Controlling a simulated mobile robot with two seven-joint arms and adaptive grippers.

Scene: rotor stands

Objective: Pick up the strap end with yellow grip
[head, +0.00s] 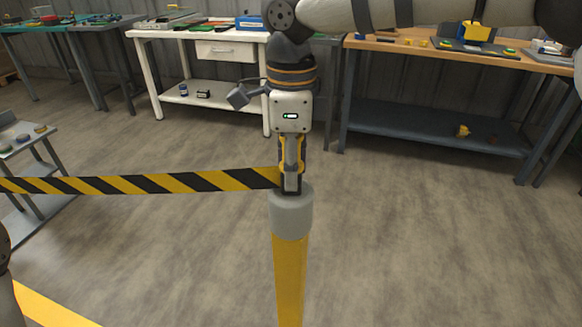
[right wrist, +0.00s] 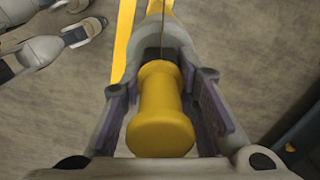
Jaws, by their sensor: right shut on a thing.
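The black and yellow striped strap (head: 150,182) runs level from the left edge of the head view to the top of a post. The post has a grey head (head: 292,215) and a yellow body (head: 290,280). My right gripper (head: 291,182) points straight down at the post's head, at the strap's end. In the right wrist view the yellow grip (right wrist: 160,115) sits between the two fingers, and the gripper is shut on it. The fingers hide most of the grip in the head view. My left gripper does not show in the head view.
A white workbench (head: 165,34) and a wooden-topped workbench (head: 400,45) stand at the back. A small grey cart (head: 28,137) is at the left. A yellow floor line (head: 50,305) crosses the lower left. The floor around the post is clear.

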